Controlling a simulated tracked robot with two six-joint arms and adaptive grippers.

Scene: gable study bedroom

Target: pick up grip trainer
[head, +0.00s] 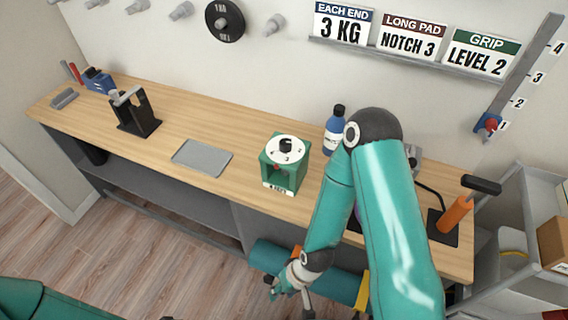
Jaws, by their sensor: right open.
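The likely grip trainer is a green box-shaped device (270,176) with a white numbered dial and black knob on top. It stands upright near the middle of the wooden bench top, with a small label low on its front. My right gripper (290,298) hangs low in front of the bench's front edge, below the green device in the picture. It is open, apart from the device, and nothing shows between its fingers. My right arm covers part of the bench to the right of the device. My left gripper is out of view.
A grey mat (202,158) lies left of the device. A blue bottle (334,135) stands behind right. A black stand (134,114) is farther left, and an orange-handled tool (455,214) at right. A teal roll (272,256) lies behind my right gripper.

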